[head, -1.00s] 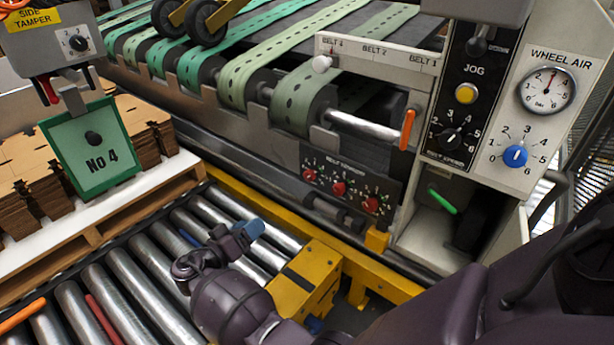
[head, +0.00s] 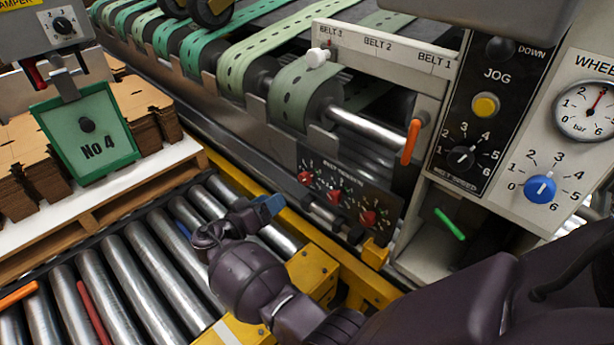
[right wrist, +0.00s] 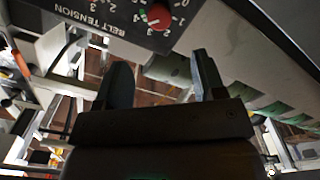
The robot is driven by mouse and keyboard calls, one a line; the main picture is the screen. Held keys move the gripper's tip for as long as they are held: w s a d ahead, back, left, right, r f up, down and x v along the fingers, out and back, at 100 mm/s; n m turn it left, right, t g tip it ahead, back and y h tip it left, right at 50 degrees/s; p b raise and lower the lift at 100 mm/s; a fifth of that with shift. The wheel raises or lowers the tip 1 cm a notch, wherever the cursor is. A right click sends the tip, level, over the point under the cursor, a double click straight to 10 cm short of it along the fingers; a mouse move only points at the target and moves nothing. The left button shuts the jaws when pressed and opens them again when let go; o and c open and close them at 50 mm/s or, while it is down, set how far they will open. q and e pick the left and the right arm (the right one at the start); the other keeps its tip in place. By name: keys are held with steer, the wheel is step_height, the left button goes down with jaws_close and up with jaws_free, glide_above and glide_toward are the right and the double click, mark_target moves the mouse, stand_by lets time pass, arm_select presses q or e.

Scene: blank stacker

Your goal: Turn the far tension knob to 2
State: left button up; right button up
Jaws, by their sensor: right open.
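The belt tension panel (head: 340,183) is a dark plate under the machine's roller, with three red knobs in a row. The far knob (head: 305,179) is the leftmost in the head view; its pointer is too small to read. The middle knob (head: 333,196) and near knob (head: 367,218) sit to its right. My right gripper (head: 268,207) is left of and below the far knob, apart from it. In the right wrist view my open, empty fingers (right wrist: 163,78) point toward the upside-down panel, and a red knob (right wrist: 160,18), apparently the far one, lies beyond them.
An orange lever (head: 411,142) and metal roller (head: 365,133) are above and right of the panel. A yellow rail (head: 255,190) runs below. The jog panel (head: 482,130) and blue wheel air knob (head: 540,189) are at right. A roller conveyor (head: 130,270) fills the lower left.

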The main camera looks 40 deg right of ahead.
mark_target(302, 180)
steer(key=d, duration=0.3)
steer(key=w+d, duration=0.1)
steer(key=d, duration=0.6)
steer(key=shift+w+d, duration=0.25)
steer(key=shift+d, duration=0.05)
steer(key=c, duration=0.9)
